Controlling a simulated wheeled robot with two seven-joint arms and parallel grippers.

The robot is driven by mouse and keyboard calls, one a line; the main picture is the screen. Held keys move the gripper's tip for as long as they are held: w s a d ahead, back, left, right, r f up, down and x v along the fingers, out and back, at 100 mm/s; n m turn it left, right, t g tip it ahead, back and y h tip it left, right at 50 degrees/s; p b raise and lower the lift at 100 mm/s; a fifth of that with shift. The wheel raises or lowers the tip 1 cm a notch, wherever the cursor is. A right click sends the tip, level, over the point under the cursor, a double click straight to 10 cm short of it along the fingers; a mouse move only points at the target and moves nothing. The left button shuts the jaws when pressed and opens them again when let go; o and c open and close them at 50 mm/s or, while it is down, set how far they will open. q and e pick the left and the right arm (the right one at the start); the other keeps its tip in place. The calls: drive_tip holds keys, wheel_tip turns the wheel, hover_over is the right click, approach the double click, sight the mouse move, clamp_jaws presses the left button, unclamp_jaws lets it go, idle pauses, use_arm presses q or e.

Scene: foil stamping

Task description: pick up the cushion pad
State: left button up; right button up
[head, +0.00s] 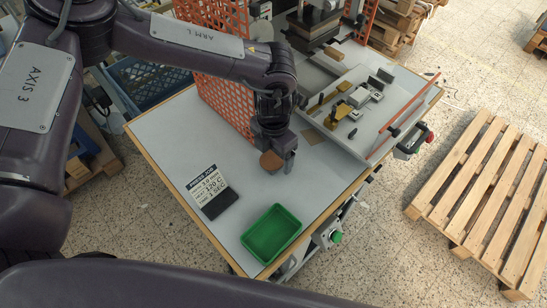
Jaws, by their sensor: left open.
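A small brown, rounded block (270,162), which may be the cushion pad, is at the fingers of my left gripper (279,163). The gripper is open and points down over the grey worktable, with one finger visible to the right of the block. The block's far side is hidden by the gripper; I cannot tell whether the fingers touch it. My right gripper is not in view.
The worktable (175,136) holds a green tray (271,232) at the front and a dark job sign (212,191) at left. An orange mesh guard (222,103) stands behind the gripper. The press bed (338,140) with small parts is at right. A wooden pallet (489,190) lies on the floor.

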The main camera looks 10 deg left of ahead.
use_arm(q)
drive_tip(key=c, duration=1.1)
drive_tip(key=shift+o, duration=0.2)
